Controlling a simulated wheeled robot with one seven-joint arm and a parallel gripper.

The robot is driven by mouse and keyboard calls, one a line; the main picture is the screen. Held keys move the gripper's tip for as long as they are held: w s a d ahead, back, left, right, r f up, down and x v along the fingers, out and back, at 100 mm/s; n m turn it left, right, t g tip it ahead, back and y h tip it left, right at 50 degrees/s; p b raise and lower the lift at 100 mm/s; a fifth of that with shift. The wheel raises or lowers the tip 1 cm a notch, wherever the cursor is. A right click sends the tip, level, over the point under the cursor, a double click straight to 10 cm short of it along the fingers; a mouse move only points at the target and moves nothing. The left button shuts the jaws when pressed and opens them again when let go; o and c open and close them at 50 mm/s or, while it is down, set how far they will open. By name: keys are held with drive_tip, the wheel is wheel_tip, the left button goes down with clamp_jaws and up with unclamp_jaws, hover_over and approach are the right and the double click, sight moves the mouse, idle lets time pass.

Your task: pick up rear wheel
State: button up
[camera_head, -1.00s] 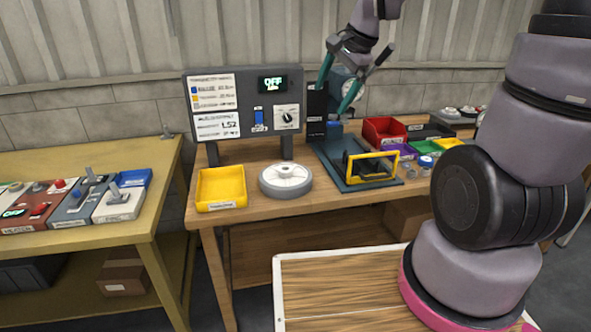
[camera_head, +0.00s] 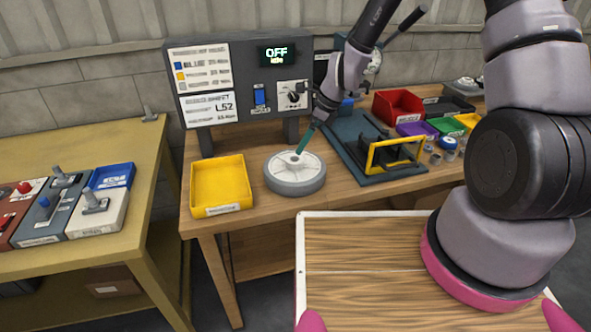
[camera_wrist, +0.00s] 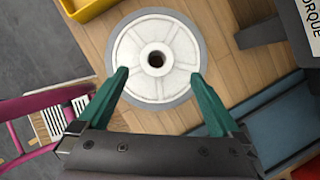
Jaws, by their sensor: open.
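The rear wheel (camera_head: 295,174) is a white disc with a grey tyre, lying flat on the wooden workbench. In the wrist view the wheel (camera_wrist: 176,47) fills the upper middle, with its dark hub hole in plain sight. My gripper (camera_head: 303,152) is above the wheel in the head view, where the arm hides part of it. In the wrist view my gripper (camera_wrist: 160,80) is open, its two green fingers spread, their tips overlapping the near part of the wheel. Nothing is between the fingers except the view of the wheel below.
A yellow tray (camera_head: 222,207) stands left of the wheel. A control panel (camera_head: 196,95) reading OFF stands behind it. A blue fixture with a yellow frame (camera_head: 398,153) is to the right, with a red bin (camera_head: 398,106) beyond. Bare bench surrounds the wheel's front.

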sight(296, 156)
drive_tip(key=shift+s+x, duration=0.15)
drive_tip(key=shift+x, duration=1.65)
drive_tip(key=shift+s+x, duration=0.1)
drive_tip(key=shift+x, duration=1.7)
clamp_jaws()
